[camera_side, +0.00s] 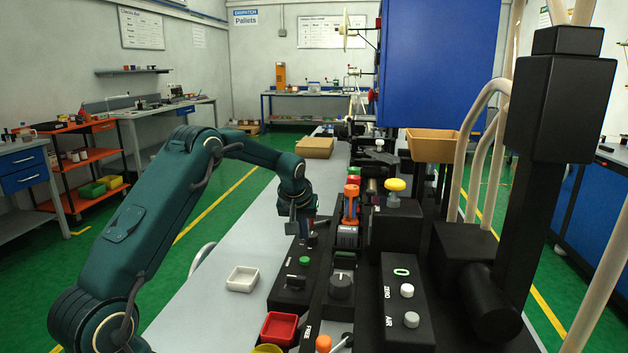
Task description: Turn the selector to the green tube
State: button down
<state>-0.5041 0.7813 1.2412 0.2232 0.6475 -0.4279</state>
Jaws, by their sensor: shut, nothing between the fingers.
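The selector is not certain: a dark round knob (341,286) with a pale mark stands on the black panel, and a small black lever (296,282) sits on the panel to its left. My gripper (305,236) points down above the far end of the left panel, beyond the green button (304,261) and apart from the round knob. It is shut and empty; its fingertips are small and dark against the panel.
A black column (556,130) rises at right. The grey bench (215,315) is largely clear at left.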

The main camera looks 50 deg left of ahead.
jog(key=shift+f, duration=0.75)
jog(key=shift+w+a, duration=0.1)
jog(key=shift+w, duration=0.2)
jog(key=shift+w+d, duration=0.25)
jog(key=shift+d, duration=0.1)
dwell(0.4)
jog(key=shift+w+d, duration=0.2)
jog(key=shift+w, duration=0.05)
jog(key=shift+s+d, duration=0.3)
notch_tip(320, 180, up, 6)
dwell(0.6)
